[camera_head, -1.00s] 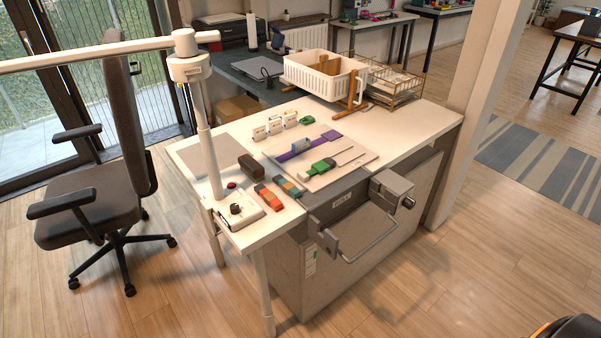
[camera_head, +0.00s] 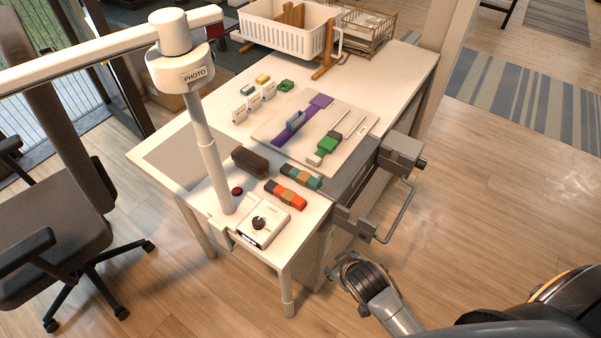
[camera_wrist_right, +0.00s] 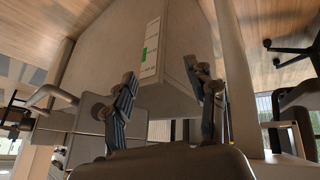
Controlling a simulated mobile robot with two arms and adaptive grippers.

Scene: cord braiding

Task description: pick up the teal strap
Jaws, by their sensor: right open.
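A short banded strap with teal ends (camera_head: 301,177) lies flat on the white table, near its front edge. An orange-red banded strap (camera_head: 285,194) lies just in front of it. My right gripper (camera_head: 350,275) is low in front of the table, below the tabletop and well apart from both straps. In the right wrist view the right gripper (camera_wrist_right: 166,80) is open and empty, facing the grey cabinet under the table; no strap shows there. My left gripper is not in view.
A lamp-like post marked PHOTO (camera_head: 209,140) rises at the table's front left, near a white dial box (camera_head: 264,225) and a dark brown block (camera_head: 250,161). A pale board (camera_head: 268,130) with purple and green straps lies behind. A metal handle (camera_head: 402,208) juts from the front.

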